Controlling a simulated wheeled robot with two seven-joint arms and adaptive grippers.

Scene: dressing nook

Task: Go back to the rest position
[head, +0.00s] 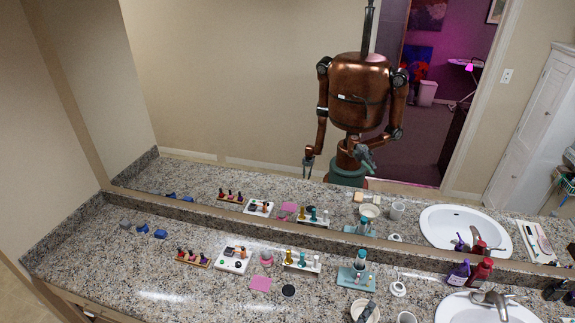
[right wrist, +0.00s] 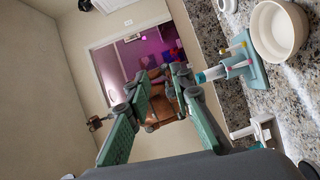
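My right gripper (right wrist: 158,76) is open in the right wrist view, its two green-padded fingers apart with nothing between them. It points at the mirror, above the counter. In the head view, the mirror reflects my copper body, with the right forearm raised and bent across the front. My left arm shows only as a reflection, hanging down at my side. Its gripper is too small there to tell open from shut.
The speckled granite counter (head: 120,265) carries a teal stand with bottles (head: 357,277), a bowl (right wrist: 279,31), a red-and-gold rack (head: 193,259), a white tray (head: 233,260), a pink square (head: 261,284), blue pieces (head: 160,234) and bottles by the sink (head: 470,309). The front left counter is clear.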

